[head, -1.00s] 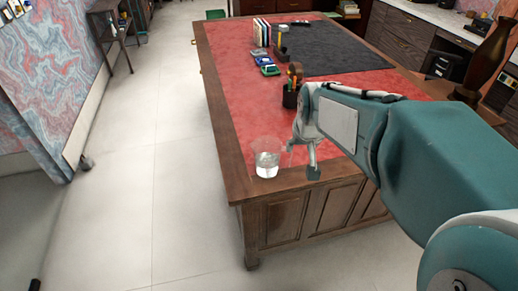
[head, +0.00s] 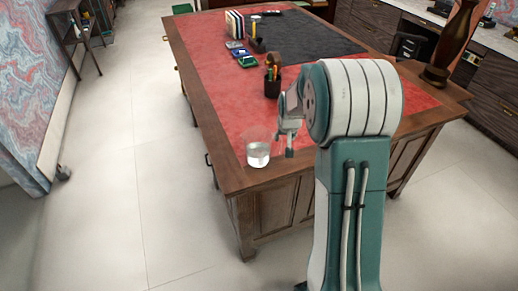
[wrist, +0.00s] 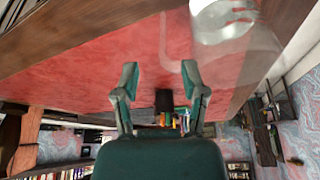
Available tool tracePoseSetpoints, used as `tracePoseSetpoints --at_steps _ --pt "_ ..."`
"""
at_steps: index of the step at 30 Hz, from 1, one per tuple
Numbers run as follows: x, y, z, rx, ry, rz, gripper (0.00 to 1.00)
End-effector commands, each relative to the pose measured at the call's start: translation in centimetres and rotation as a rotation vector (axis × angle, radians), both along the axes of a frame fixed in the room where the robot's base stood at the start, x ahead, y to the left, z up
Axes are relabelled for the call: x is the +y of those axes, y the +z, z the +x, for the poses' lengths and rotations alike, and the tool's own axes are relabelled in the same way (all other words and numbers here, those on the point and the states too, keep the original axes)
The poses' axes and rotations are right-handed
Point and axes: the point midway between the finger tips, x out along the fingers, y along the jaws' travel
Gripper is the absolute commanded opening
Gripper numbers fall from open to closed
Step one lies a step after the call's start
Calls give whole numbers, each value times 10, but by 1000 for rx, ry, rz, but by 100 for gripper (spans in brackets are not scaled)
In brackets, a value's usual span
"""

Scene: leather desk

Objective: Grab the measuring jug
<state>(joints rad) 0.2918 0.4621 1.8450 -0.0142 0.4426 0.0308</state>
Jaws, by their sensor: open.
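The clear measuring jug (head: 258,152) stands upright near the front left corner of the red leather-topped desk (head: 215,85). It also shows at the top of the wrist view (wrist: 226,22), cut off by the frame edge. My gripper (head: 287,148) is just right of the jug in the head view, partly hidden by my arm. In the wrist view, my gripper (wrist: 160,82) has its two fingers apart with nothing held between them. The jug lies beyond and to the right of the fingertips there.
A dark pen holder (head: 272,86) stands behind my gripper. Several books (head: 235,22) and small boxes (head: 246,61) are farther back. A tall brown vase (head: 453,45) stands at the desk's right end. The red surface left of the pen holder is clear.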

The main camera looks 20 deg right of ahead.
Motion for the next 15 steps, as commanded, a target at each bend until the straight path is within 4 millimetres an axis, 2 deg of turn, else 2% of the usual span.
tracePoseSetpoints --at_steps 3,10,15 --pt "-1 -18 7 2 1 -1 55" --pt "-2 -35 14 1 1 -1 55" --pt "-4 -59 26 3 2 -1 55"
